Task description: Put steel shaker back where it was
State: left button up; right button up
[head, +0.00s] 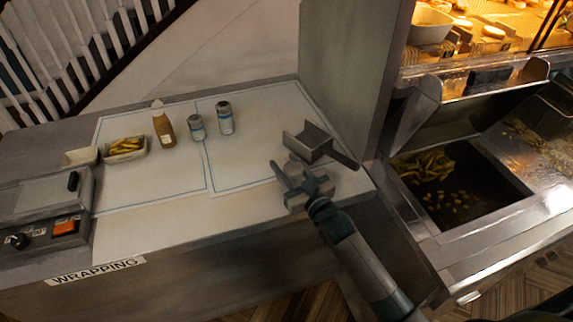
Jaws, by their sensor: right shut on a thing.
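My right gripper (294,176) is low over the front right of the white wrapping counter, just in front of the steel scoop. It is shut on a small grey metallic thing (294,167), which looks like the steel shaker. The fingers hide much of it, and I cannot tell whether it touches the counter. Two other metal-topped cylinders with blue and white labels, a left one (197,128) and a right one (225,118), stand upright towards the back middle. My left gripper is not in view.
A steel scoop (308,143) with a dark handle lies beside the right wall. A brown bottle (163,129) and a tray of fries (125,149) stand at the back left. The counter (245,160) between them and my gripper is clear.

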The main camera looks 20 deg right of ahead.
aim_at(298, 180)
jog(key=o, duration=1)
jog(key=shift+o, duration=0.2)
jog(key=shift+r, duration=0.2)
jog(key=shift+s+d+f, duration=0.15)
jog(key=shift+s+f, duration=0.05)
jog(key=shift+s, duration=0.45)
jog(key=b+v, duration=0.3)
jog(key=v, duration=0.6)
jog(key=shift+s, duration=0.1)
jog(key=shift+s+d+r, duration=0.15)
jog(key=shift+s+d, duration=0.05)
jog(key=shift+s, duration=0.5)
